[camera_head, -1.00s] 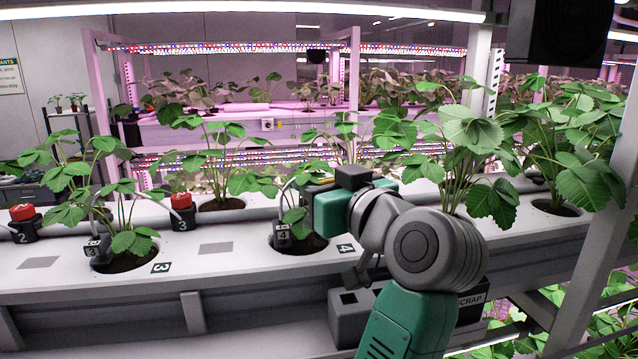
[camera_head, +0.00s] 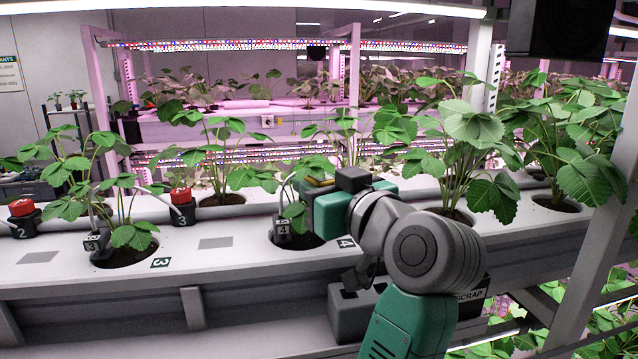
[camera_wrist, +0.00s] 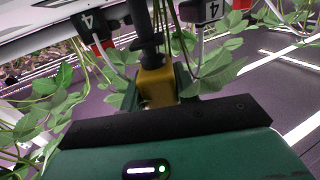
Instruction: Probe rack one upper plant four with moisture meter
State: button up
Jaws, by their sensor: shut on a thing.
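My gripper (camera_head: 318,190) is beside plant four in the head view, its fingers mostly hidden there by its green body and leaves. The wrist view shows it shut on the moisture meter, a yellow body (camera_wrist: 157,86) with a black upper part (camera_wrist: 144,30). Plant four has its soil hole (camera_head: 308,242) in the white gutter, with a dark "4" tag (camera_head: 283,229) at its left and a "4" label (camera_head: 346,243) on the gutter. Its stems and leaves (camera_wrist: 222,62) are close to the meter in the wrist view. Whether the probe touches soil is hidden.
Plant three (camera_head: 125,250) stands to the left, with red-topped units two (camera_head: 21,210) and three (camera_head: 181,199) behind the front row. A grey scrap box (camera_head: 348,322) hangs below the gutter. A rack post (camera_head: 597,220) stands right. Leaves crowd around the gripper.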

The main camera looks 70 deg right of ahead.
jog(key=shift+f, duration=0.2)
dwell(0.4)
jog(key=shift+f+b, duration=0.6)
jog(key=shift+f, duration=0.15)
jog(key=o, duration=1.6)
jog(key=shift+r, duration=0.1)
jog(key=shift+r+p, duration=2.65)
jog(key=shift+r, duration=0.35)
jog(key=shift+f, duration=0.1)
